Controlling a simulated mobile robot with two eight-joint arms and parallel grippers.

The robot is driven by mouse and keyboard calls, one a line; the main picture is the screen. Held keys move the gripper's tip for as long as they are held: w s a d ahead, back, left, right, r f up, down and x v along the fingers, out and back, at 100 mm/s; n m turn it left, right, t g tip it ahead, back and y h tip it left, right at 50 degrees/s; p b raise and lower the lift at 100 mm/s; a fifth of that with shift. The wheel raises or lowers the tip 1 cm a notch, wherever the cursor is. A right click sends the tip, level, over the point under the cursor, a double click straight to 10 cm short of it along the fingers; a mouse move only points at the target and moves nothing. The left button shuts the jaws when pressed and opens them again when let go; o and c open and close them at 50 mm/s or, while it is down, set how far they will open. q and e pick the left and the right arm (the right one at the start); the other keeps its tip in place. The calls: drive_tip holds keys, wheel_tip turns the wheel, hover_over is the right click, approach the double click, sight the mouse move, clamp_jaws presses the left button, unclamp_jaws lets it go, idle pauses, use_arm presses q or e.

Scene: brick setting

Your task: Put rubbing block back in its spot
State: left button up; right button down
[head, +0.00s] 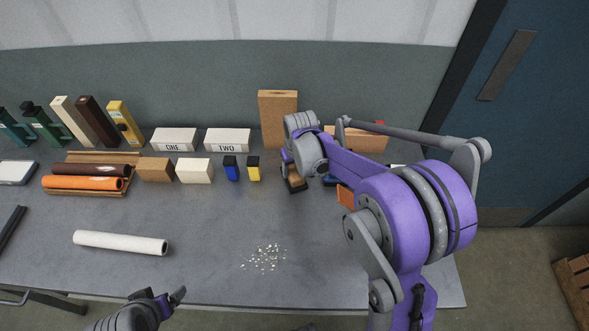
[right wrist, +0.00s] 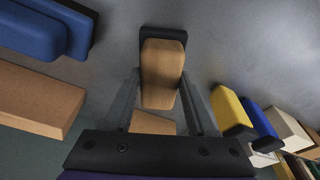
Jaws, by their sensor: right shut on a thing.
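The rubbing block (right wrist: 161,72), a tan wooden piece on a dark base, sits between the two fingers of my right gripper (right wrist: 160,102) in the right wrist view. The fingers are shut on its sides. In the head view the rubbing block (head: 297,185) shows only partly under my right gripper (head: 292,172), at or just above the grey bench; the arm hides the rest. My left gripper (head: 163,303) is low at the front edge of the bench, away from the block; its finger opening is unclear.
A yellow block (head: 253,169) and a blue block (head: 231,168) stand left of the rubbing block. An upright wooden board (head: 278,117) stands behind it. Blue pieces (right wrist: 45,28) and a brown brick (right wrist: 38,99) lie nearby. Pale crumbs (head: 264,258) and a white roll (head: 120,242) lie in front.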

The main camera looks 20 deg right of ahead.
sight(297, 175)
drive_tip(key=c, duration=0.7)
unclamp_jaws()
drive_tip(key=shift+f, duration=0.2)
drive_tip(key=o, duration=0.5)
drive_tip(key=shift+r, duration=0.1)
drive_tip(key=shift+r, duration=0.2)
wheel_tip(297, 175, up, 12)
drive_tip(key=s, duration=0.2)
drive_tip(key=shift+f+p, duration=0.15)
drive_tip(key=shift+p, duration=0.3)
drive_tip(key=shift+s, duration=0.1)
